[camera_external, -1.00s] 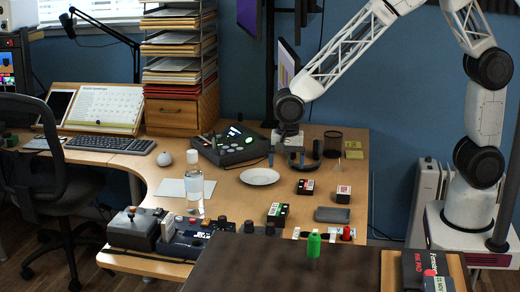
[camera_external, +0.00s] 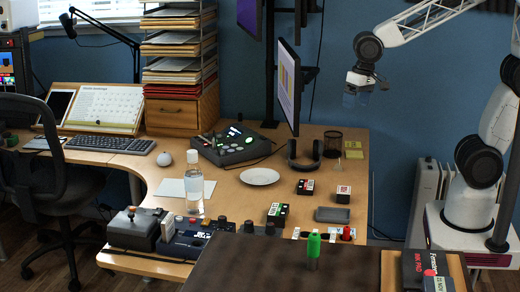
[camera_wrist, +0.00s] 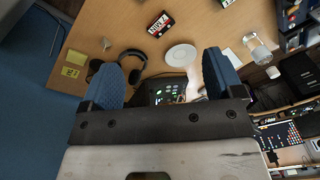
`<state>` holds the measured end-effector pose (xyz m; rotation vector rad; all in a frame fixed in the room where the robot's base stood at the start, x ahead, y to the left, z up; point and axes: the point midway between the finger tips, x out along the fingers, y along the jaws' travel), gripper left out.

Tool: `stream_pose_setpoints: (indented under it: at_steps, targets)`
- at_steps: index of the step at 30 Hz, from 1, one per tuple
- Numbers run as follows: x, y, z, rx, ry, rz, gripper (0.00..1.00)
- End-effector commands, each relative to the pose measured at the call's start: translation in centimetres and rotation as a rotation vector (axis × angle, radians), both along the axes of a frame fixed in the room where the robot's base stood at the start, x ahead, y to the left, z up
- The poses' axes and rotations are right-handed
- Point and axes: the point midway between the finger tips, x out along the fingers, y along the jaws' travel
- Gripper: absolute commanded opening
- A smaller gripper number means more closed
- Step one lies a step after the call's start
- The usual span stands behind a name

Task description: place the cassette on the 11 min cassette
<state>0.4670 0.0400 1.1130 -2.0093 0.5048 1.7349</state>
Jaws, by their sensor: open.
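My gripper (camera_external: 358,95) is open and empty, raised high at the right of the monitor in the external view. Its two blue fingers stand wide apart in the wrist view (camera_wrist: 165,62). Several small dark cassette-like boxes lie on the desk: one with a red-and-white label (camera_external: 305,187), a red-labelled one (camera_external: 343,194) to its right, and a green-labelled one (camera_external: 278,213) nearer the front. The wrist view shows one dark cassette with a red-and-white label (camera_wrist: 160,25) beyond the fingers, well apart from them. The minute markings are too small to read surely.
A white plate (camera_external: 260,176), headphones (camera_external: 304,155), a mesh cup (camera_external: 333,144) and a grey slab (camera_external: 332,215) surround the boxes. A clear bottle (camera_external: 194,180) stands left. The monitor (camera_external: 289,85) rises near my gripper. A green object (camera_external: 313,244) stands on the front dark surface.

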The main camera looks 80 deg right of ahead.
Motion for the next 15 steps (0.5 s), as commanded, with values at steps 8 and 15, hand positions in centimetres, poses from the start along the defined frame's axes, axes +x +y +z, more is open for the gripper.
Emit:
stream_pose_setpoints:
  at_steps: [8,15]
  targets:
    - [-7.0,-2.4,2.0,-0.048,-0.042,0.239,0.86]
    - [-12.3,-3.8,2.6,-0.094,-0.068,0.43,0.86]
